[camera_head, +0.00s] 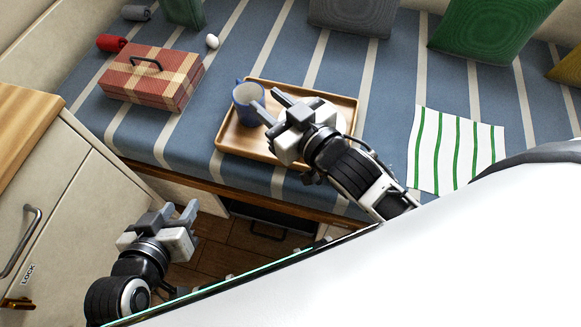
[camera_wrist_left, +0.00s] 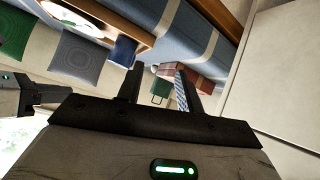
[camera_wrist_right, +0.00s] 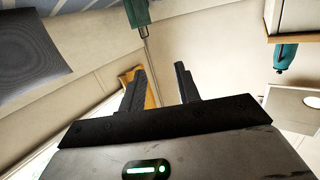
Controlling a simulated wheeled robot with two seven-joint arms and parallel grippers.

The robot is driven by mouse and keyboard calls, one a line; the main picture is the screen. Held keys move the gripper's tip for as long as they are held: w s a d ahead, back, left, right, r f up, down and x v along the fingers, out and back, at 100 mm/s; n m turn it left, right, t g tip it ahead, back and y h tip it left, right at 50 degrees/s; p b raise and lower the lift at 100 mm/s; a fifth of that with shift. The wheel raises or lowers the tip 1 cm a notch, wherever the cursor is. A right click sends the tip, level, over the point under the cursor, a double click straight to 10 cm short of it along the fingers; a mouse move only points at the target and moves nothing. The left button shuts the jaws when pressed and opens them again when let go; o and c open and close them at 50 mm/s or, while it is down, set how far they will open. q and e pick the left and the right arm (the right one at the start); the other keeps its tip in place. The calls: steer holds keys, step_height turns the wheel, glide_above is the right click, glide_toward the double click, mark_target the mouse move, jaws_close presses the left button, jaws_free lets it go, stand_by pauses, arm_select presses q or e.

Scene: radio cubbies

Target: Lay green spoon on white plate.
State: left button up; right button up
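The white plate (camera_head: 325,112) lies on a wooden tray (camera_head: 233,142) on the bench, mostly hidden behind my right gripper. It also shows at the top of the left wrist view (camera_wrist_left: 66,13). My left gripper (camera_head: 180,210) is open and empty, low in front of the bench.
A red checked box (camera_head: 140,92) stands on the striped bench at left. A green-striped cloth (camera_head: 455,150) lies right of the tray. Cushions (camera_head: 490,30) line the back. A wooden-topped cabinet (camera_head: 60,190) is at the left edge. The bench between box and tray is clear.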

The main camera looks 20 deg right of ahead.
steer(key=s+f+m+g, duration=0.1)
steer(key=s+f+g, duration=0.4)
steer(key=s+f, duration=0.4)
steer(key=shift+g+h, duration=0.3)
steer(key=shift+g, duration=0.1)
steer(key=shift+a, duration=0.1)
